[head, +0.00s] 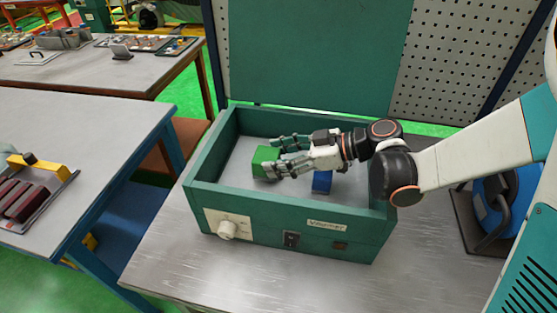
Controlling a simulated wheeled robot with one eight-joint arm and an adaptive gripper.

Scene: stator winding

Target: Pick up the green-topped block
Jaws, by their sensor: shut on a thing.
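The green-topped block (265,161) is inside the teal open box (255,222), left of the box's middle. My gripper (277,156) reaches in from the right and is shut on the block, with its fingers at the block's right side. Parts of the block's right side are hidden by the fingers. I cannot tell whether the block touches the box floor. A blue block (321,183) lies in the box below and behind my gripper's wrist, partly hidden by it.
The box stands on a grey metal table (200,265), with a raised teal lid (310,55) behind it. A blue reel (492,210) is at the right. Another table (75,130) at the left holds a tray of dark red parts (28,203).

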